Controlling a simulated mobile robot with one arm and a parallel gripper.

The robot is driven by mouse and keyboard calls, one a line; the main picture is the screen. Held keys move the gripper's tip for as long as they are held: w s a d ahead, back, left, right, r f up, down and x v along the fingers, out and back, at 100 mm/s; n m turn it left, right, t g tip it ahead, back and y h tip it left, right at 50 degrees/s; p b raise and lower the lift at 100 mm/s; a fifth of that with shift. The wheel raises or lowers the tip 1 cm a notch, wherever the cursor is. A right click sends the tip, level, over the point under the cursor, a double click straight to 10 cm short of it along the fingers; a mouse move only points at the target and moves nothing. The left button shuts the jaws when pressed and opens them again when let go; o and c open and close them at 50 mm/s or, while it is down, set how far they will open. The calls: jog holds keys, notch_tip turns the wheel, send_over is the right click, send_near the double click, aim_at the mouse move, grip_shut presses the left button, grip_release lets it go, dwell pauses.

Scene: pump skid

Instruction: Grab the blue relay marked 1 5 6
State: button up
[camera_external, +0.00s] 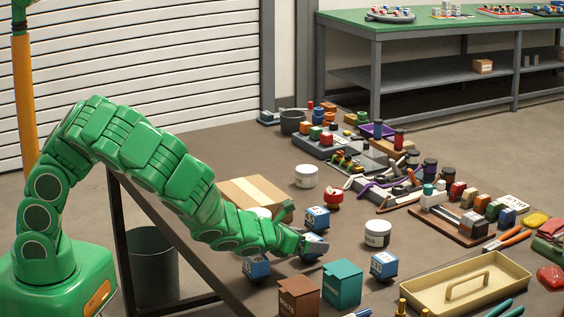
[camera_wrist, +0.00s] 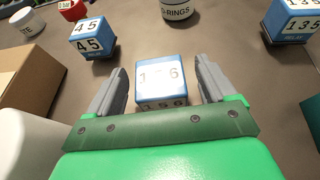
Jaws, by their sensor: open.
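In the wrist view, the blue relay marked 1 5 6 (camera_wrist: 158,80) has a white top face and stands centred between the two jaws of my gripper (camera_wrist: 160,82). The middle digit on its top is faint. My gripper is open, with gaps showing on both sides of the relay. In the external view my gripper (camera_external: 313,245) is low over the table, and the relay there is largely hidden by it. Another blue relay ending in 4 5 (camera_wrist: 88,36) stands ahead on the left, and a relay marked 1 3 5 (camera_wrist: 292,20) ahead on the right.
A white O-RINGS jar (camera_external: 377,234) stands beyond my gripper. A cardboard box (camera_external: 246,192) lies on the left. Another blue relay (camera_external: 256,268) is below my arm. Brown (camera_external: 298,297) and teal (camera_external: 342,284) boxes and a tan tray (camera_external: 480,297) stand nearer the front.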

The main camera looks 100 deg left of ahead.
aim_at(317, 240)
jog(key=shift+x, duration=1.6)
jog(key=c, duration=1.1)
jog(key=shift+r, duration=0.15)
jog(key=shift+c, duration=0.2)
